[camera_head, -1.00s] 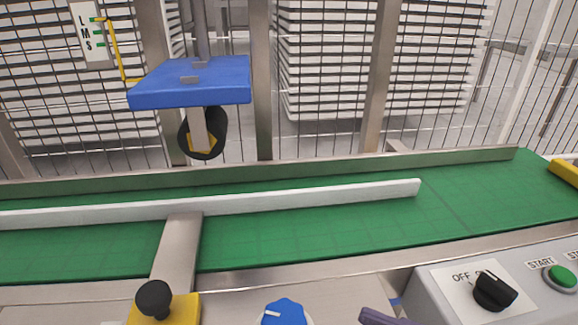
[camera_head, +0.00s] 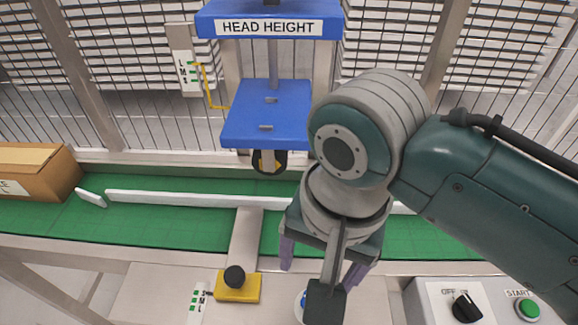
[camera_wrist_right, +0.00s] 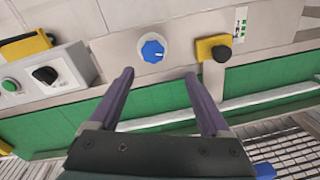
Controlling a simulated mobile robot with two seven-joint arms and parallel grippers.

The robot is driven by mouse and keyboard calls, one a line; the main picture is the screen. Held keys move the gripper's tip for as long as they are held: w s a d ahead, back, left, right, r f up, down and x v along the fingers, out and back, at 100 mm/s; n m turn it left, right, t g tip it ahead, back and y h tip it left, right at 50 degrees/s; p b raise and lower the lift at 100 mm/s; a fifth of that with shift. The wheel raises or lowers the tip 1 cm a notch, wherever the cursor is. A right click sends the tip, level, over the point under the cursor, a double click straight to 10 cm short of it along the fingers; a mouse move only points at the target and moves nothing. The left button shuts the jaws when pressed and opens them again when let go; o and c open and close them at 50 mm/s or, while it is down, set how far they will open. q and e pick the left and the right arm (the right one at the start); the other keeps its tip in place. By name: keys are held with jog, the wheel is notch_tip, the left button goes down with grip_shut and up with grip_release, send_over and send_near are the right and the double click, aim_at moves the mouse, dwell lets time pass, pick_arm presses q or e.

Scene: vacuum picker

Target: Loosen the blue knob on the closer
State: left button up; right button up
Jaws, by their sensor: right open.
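The blue knob (camera_wrist_right: 153,50) has a white pointer line and sits on a pale round plate on the grey front panel. In the head view only a sliver of its blue shows, as my right gripper hides the rest. My right gripper (camera_head: 318,279) points down over the panel with its two purple fingers apart. In the right wrist view the open fingers (camera_wrist_right: 159,73) are empty, and the knob lies beyond the tips, roughly between them and nearer the left one. They appear apart from the knob. My left gripper is not in view.
A yellow block with a black ball knob (camera_head: 238,285) stands left of the blue knob. A control box with a black switch (camera_head: 467,306) and green start button (camera_head: 528,309) is at right. Behind run the green belt (camera_head: 150,225), white rail (camera_head: 180,199) and a cardboard box (camera_head: 35,170).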

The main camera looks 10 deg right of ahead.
jog(key=shift+m+g+h, duration=0.3)
jog(key=shift+m+g, duration=0.1)
jog(key=shift+m, duration=0.1)
jog(key=f+b, duration=0.1)
jog(key=f, duration=0.2)
jog(key=f+b, duration=0.2)
jog(key=f, duration=0.1)
jog(key=f+b, duration=0.1)
jog(key=f, duration=0.2)
jog(key=shift+s+d+b, duration=0.15)
jog(key=shift+d+b, duration=0.1)
jog(key=shift+b, duration=0.05)
jog(key=shift+r, duration=0.1)
grip_shut()
